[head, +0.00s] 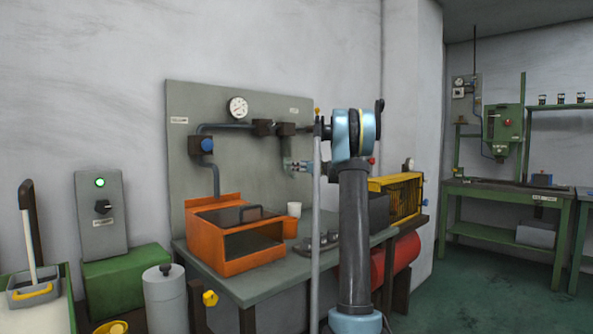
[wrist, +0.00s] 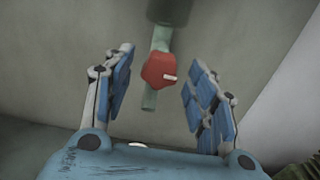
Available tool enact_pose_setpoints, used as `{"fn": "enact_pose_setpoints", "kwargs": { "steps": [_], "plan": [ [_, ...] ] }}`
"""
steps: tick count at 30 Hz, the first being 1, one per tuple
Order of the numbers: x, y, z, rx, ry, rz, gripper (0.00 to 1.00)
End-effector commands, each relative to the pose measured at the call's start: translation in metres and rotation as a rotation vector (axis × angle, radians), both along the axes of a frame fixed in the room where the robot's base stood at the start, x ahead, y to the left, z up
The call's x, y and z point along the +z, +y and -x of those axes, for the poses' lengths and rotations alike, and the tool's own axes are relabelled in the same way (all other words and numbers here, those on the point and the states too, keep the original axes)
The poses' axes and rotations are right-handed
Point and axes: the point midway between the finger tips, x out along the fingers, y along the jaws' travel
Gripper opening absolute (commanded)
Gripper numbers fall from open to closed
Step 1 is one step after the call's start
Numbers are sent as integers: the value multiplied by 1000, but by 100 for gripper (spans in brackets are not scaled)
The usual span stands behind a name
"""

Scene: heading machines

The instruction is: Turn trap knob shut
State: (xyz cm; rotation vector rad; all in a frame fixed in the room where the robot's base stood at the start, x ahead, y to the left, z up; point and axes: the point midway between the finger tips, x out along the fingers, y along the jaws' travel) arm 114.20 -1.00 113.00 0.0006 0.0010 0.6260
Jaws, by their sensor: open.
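In the wrist view a red knob (wrist: 158,70) with a white bar mark sits on a grey-green pipe (wrist: 150,101). The white bar lies nearly level, pointing to the right. My gripper (wrist: 157,58) is open, with one blue-padded finger on each side of the knob and a visible gap on both sides. In the head view my gripper (head: 297,166) is in front of the grey-green panel, below the right end of its pipework. The red knob is hidden there. No readable label shows which knob is the trap knob.
The panel (head: 240,178) carries a pressure gauge (head: 238,107) and a blue knob (head: 207,144). A yellow cage (head: 400,193) is at the right.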

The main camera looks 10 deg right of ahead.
Motion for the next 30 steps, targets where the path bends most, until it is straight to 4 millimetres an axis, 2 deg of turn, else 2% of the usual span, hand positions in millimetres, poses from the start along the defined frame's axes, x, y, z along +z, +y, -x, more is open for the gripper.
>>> {"fn": "enact_pose_setpoints", "kwargs": {
  "steps": [6, 16, 17, 22, 23, 30],
  "plan": [
    [0, 11, -14, 1, 0, 0, 52],
    [0, 13, -17, 1, 0, 0, 52],
    [0, 13, -17, 1, 0, 0, 47],
    [0, 13, -16, 1, 0, 0, 9],
    [0, 13, -16, 1, 0, 0, 6],
    [0, 12, -17, 0, -5, 6, 6]
  ]
}}
